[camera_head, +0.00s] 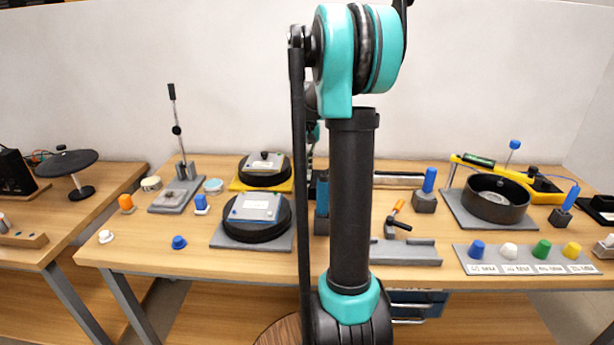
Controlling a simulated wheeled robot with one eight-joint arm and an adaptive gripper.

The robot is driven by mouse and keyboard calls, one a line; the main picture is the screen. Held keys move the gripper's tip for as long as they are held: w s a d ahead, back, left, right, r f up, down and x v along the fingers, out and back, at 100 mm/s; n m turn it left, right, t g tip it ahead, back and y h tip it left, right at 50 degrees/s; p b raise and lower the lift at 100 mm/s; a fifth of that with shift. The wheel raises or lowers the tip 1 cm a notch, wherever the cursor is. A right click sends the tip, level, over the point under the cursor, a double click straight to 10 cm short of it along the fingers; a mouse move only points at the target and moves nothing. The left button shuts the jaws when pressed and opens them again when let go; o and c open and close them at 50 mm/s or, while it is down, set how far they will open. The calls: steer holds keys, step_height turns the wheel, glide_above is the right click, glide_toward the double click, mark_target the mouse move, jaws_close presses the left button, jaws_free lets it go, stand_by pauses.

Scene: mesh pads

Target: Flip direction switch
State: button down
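I cannot tell for sure which part is the direction switch. A small lever with an orange tip (398,207) stands tilted on the right half of the table, just right of my arm. A grey panel (463,255) at the front right carries a blue knob (477,248), a white knob (509,250), a green knob (542,249) and a yellow knob (572,249); its labels are too small to read. My arm rises through the middle of the view and hides part of the table. My gripper does not show clearly; it is behind the arm or out of view.
A black round bowl (495,205) sits at the right. A grey rail (407,253) lies near the front edge.

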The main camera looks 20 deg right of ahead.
mark_target(307, 177)
steer(key=shift+f, duration=0.9)
stand_by(0.4)
steer(key=shift+r, duration=3.55)
steer(key=shift+s, duration=0.1)
